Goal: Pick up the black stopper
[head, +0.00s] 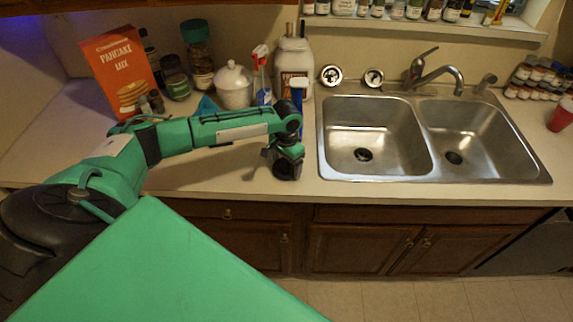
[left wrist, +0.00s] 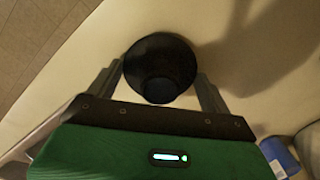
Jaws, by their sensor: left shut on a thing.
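The black stopper (left wrist: 160,68) is a dark round piece with a wide flared rim. In the left wrist view it sits between the two fingers of my left gripper (left wrist: 162,88), which are shut on it. In the head view the stopper (head: 287,170) shows as a dark shape under my left gripper (head: 285,158), over the counter left of the sink. The gripper points down. I cannot tell whether the stopper touches the counter. My right gripper is not in view.
The double sink (head: 375,140) is to the right. A pancake mix box (head: 118,75), a white lidded jar (head: 234,85), spray bottles and a large white jug (head: 293,65) stand along the back. The counter (head: 215,172) around the gripper's front is clear.

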